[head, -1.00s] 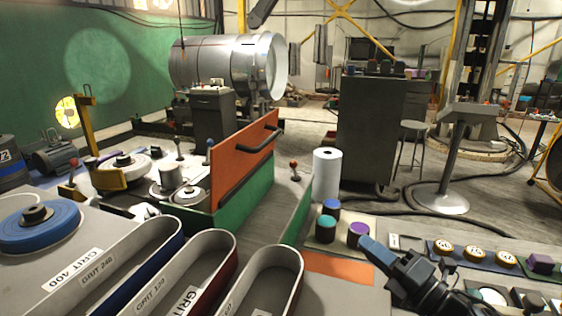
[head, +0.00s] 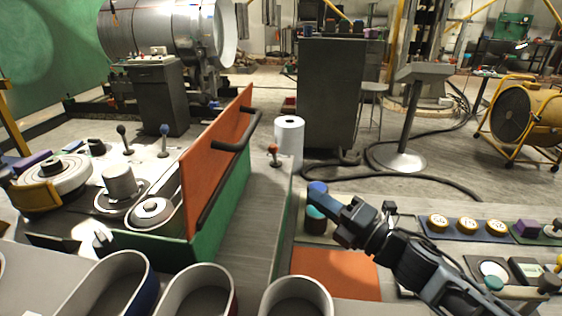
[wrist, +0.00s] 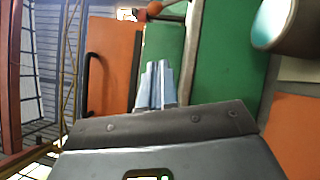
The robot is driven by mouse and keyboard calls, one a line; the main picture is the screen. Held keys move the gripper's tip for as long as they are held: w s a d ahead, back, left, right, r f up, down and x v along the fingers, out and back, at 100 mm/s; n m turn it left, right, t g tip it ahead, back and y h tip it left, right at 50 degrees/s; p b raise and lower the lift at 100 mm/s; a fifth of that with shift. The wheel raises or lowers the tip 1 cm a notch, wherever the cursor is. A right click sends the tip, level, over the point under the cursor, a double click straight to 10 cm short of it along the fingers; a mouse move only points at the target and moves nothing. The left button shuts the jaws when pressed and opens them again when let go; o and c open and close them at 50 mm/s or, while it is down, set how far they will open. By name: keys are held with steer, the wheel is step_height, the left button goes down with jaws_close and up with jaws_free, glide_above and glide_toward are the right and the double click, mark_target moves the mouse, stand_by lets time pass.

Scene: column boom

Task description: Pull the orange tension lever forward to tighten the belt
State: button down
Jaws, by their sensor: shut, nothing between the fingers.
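The orange tension lever (head: 273,153) is a short upright lever with an orange-red knob. It stands on the grey machine top, right of the orange guard panel. In the wrist view an orange-red knob (wrist: 147,12) shows at the top edge, beyond my fingertips and apart from them. My gripper (head: 322,196), with pale blue fingers, is shut and empty. In the head view it is to the right of the lever and lower in the picture. The closed fingers also show in the wrist view (wrist: 156,75). The belt that the lever tightens cannot be made out.
The orange guard panel (head: 212,158) with a black handle stands left of the lever. A white roll (head: 289,137) stands close behind it. A teal-topped jar (head: 316,219) is just below my fingers. Black-knobbed (head: 122,131) and blue-knobbed (head: 164,131) levers stand farther left.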

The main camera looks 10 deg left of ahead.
steer(key=p, duration=0.1)
glide_toward(274, 156)
steer(key=s+a, duration=0.1)
steer(key=s+a+r, duration=0.1)
steer(key=a, duration=0.1)
steer(key=s+a, duration=0.1)
steer(key=shift+a+r, duration=0.25)
steer(key=w, duration=0.3)
steer(key=shift+a+r+p, duration=0.35)
steer(key=shift+a+r, duration=0.05)
steer(key=shift+w+a+r, duration=0.15)
steer(key=shift+w, duration=0.5)
steer(key=shift+w, duration=0.15)
